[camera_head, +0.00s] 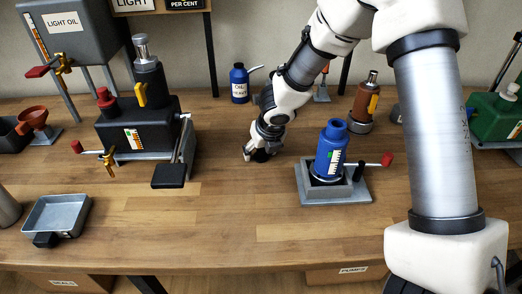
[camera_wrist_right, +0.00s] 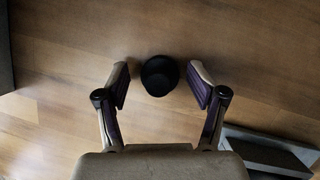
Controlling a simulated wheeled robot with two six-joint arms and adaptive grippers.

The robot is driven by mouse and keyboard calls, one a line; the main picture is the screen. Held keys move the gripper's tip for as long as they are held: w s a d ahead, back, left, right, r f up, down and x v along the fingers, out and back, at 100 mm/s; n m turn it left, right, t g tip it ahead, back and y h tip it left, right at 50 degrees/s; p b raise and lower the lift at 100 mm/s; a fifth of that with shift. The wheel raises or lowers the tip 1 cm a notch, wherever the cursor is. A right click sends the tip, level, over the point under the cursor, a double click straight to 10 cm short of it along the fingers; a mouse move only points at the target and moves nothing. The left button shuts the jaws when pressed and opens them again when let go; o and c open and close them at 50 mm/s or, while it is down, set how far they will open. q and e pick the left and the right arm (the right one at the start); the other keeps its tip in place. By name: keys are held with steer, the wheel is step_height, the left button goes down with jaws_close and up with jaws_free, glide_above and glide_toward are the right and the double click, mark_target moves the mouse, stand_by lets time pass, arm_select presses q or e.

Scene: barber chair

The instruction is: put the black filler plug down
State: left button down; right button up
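The black filler plug (camera_wrist_right: 159,76) shows as a small round black piece between the fingers of my right gripper (camera_wrist_right: 160,80) in the right wrist view. A gap shows on both sides of it, so the fingers are open and apart from it. In the head view the right gripper (camera_head: 257,153) points down at the wooden bench, left of the blue cylinder. The plug (camera_head: 262,156) is a dark spot at the fingertips there, partly hidden, and appears to stand on the bench top. My left gripper is not in view.
A blue cylinder (camera_head: 331,155) stands in a grey base (camera_head: 304,181) with a red-knobbed lever, right of the gripper. A black tank machine (camera_head: 137,127) with a black pedal stands left. A blue oil can (camera_head: 239,84) is behind. The bench (camera_head: 220,215) in front is clear.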

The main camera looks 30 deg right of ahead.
steer(key=p+v, duration=0.4)
steer(key=v, duration=0.8)
steer(key=shift+r+p, duration=0.25)
steer(key=shift+p, duration=0.05)
